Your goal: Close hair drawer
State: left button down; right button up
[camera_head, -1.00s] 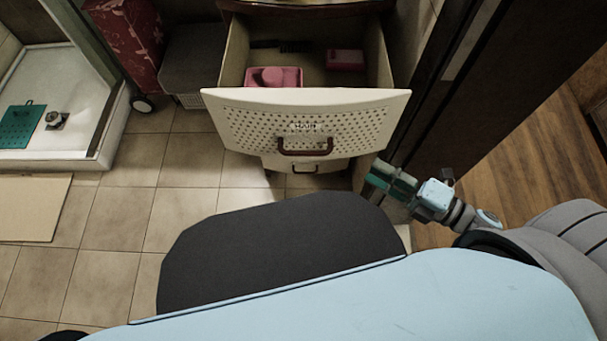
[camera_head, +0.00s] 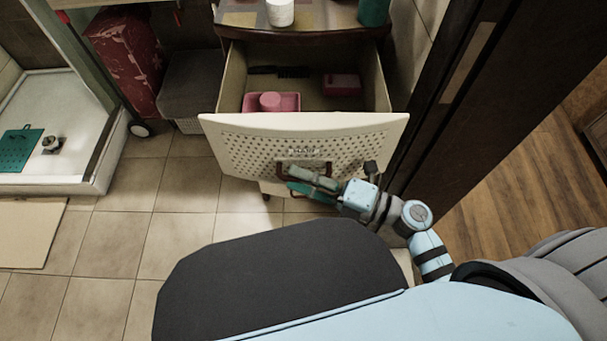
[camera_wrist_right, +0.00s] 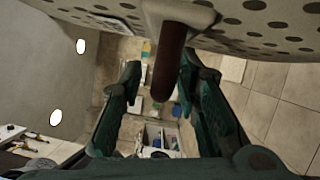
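The hair drawer (camera_head: 235,145) is a white, perforated-front drawer, pulled well out of its cabinet in the head view. Its dark brown handle (camera_wrist_right: 168,62) is at the middle of the front. My right gripper (camera_head: 294,180) is at the handle, partly covering it in the head view. In the right wrist view, its two green fingers (camera_wrist_right: 160,75) are spread apart, with the handle bar between them and a gap visible on the left side. My left gripper is out of view.
The drawer holds a pink tray (camera_head: 289,103), a pink box (camera_head: 342,86) and a dark comb-like item (camera_head: 280,71). A white cup (camera_head: 280,12) stands on the cabinet top. A dark door frame (camera_head: 448,95) is close on the right. Tiled floor (camera_head: 110,235) is clear on the left.

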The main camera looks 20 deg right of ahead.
grip_shut()
